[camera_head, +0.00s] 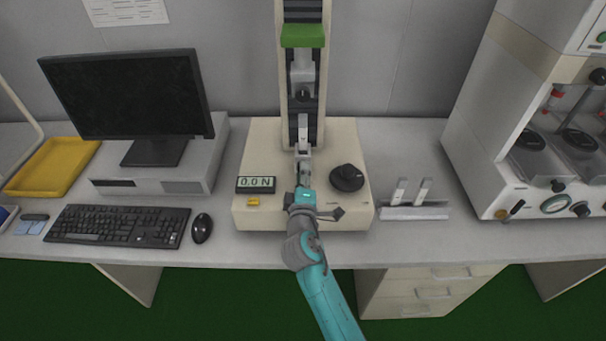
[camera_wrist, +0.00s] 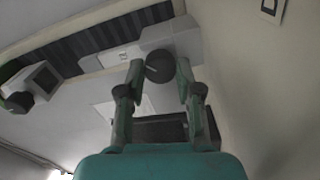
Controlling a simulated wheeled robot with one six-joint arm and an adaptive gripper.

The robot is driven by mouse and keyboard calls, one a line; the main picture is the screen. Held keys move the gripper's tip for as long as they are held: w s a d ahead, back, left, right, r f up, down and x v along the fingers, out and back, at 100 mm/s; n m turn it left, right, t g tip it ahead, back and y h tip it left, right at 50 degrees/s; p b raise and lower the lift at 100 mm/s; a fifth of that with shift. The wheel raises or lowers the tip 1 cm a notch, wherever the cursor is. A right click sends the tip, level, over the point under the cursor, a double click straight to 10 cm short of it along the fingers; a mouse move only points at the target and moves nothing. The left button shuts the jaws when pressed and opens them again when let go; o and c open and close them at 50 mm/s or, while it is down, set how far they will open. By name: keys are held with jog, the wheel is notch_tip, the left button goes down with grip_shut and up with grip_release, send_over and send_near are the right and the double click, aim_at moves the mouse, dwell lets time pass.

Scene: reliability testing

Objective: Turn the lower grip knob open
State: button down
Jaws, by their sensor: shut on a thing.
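The lower grip knob (camera_wrist: 160,66) is round and black with a pale line on its face. It sits between my gripper's fingertips (camera_wrist: 160,70) in the wrist view, one finger on each side, and my gripper is shut on it. In the head view my gripper (camera_head: 304,170) reaches the lower grip (camera_head: 303,135) at the front of the test machine's column, and my arm hides the lower knob. The upper grip (camera_head: 302,76) with its own black knob (camera_head: 303,95) is above, and that knob also shows at the left of the wrist view (camera_wrist: 17,101).
The machine's cream base (camera_head: 262,150) carries a force display (camera_head: 256,184) reading 0.0 N, a yellow button (camera_head: 253,202) and a large black dial (camera_head: 346,178) close right of my gripper. A monitor (camera_head: 125,95) stands left. A specimen rack (camera_head: 414,211) stands right.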

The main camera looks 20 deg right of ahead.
jog(key=n, duration=0.4)
jog(key=shift+n, duration=0.3)
jog(key=n, duration=0.4)
jog(key=shift+n, duration=0.4)
jog(key=c, duration=0.8)
grip_release()
jog(key=shift+o, duration=0.2)
jog(key=v, duration=1.2)
